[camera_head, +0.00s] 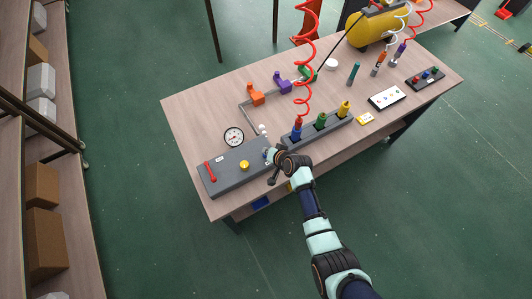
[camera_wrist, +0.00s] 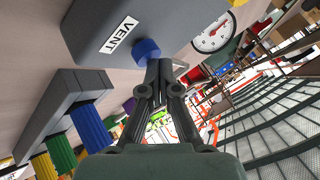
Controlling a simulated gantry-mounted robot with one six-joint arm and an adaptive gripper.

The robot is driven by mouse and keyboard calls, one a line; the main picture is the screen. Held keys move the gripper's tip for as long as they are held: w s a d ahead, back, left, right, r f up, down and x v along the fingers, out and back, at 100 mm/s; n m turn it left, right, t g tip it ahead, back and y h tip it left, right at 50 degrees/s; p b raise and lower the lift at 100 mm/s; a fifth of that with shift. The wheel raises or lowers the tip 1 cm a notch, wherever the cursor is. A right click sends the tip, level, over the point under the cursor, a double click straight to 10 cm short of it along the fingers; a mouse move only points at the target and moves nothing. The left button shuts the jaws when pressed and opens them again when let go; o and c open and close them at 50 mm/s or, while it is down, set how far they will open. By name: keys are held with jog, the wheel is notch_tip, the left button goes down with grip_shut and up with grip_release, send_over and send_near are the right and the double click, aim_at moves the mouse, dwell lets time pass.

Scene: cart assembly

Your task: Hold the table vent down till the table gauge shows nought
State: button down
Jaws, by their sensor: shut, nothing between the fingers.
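The grey control box (camera_head: 236,172) lies on the table's front left part. Its blue vent button (camera_wrist: 146,49) sits beside the VENT label (camera_wrist: 118,35) in the wrist view. My gripper (camera_wrist: 158,66) is shut and empty, its fingertips at the blue button; I cannot tell whether they press it down. In the head view my gripper (camera_head: 271,154) is at the box's right end and hides most of the button. The round white table gauge (camera_head: 233,136) stands behind the box and also shows in the wrist view (camera_wrist: 212,34); its reading is too small to tell.
The box also carries a red lever (camera_head: 210,172) and a yellow knob (camera_head: 244,165). A grey holder (camera_head: 317,131) with blue, green and yellow tools stands close right of my gripper. Orange (camera_head: 256,94) and purple fittings stand behind. Bare tabletop (camera_head: 195,115) lies left.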

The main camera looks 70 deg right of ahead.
dwell(0.5)
jog(key=shift+r+p, duration=0.85)
jog(key=shift+p, duration=0.05)
notch_tip(320, 180, up, 5)
jog(key=p, duration=0.4)
jog(key=shift+r+p, duration=0.1)
jog(key=shift+p, duration=0.3)
dwell(0.5)
